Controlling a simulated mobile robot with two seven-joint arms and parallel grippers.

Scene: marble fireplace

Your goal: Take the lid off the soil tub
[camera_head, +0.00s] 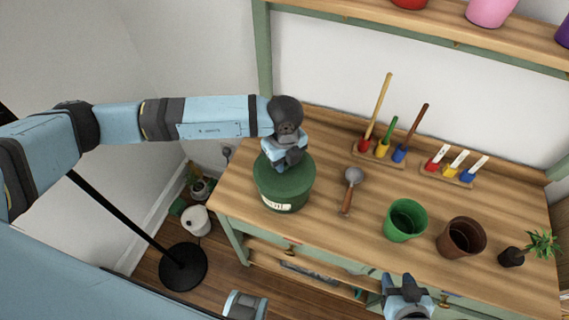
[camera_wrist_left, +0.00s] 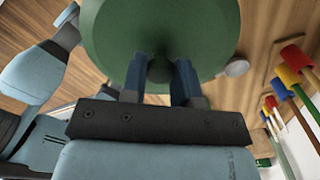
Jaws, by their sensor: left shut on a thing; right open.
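The green soil tub (camera_head: 282,201) stands at the left end of the wooden bench, with a pale label on its front. Its green lid (camera_head: 296,178) is on top of the tub; in the left wrist view the lid (camera_wrist_left: 160,25) fills the top middle. My left gripper (camera_head: 283,164) comes down from above onto the lid's middle. In the left wrist view its two fingers (camera_wrist_left: 160,75) are shut on the lid's central knob, mostly hidden between them. My right gripper (camera_head: 405,290) is open and empty at the bench's front edge, below the green pot.
A trowel (camera_head: 351,187) lies right of the tub. Racks of coloured tools (camera_head: 385,152) and labels (camera_head: 454,172) are at the back. A shelf (camera_head: 420,28) hangs above.

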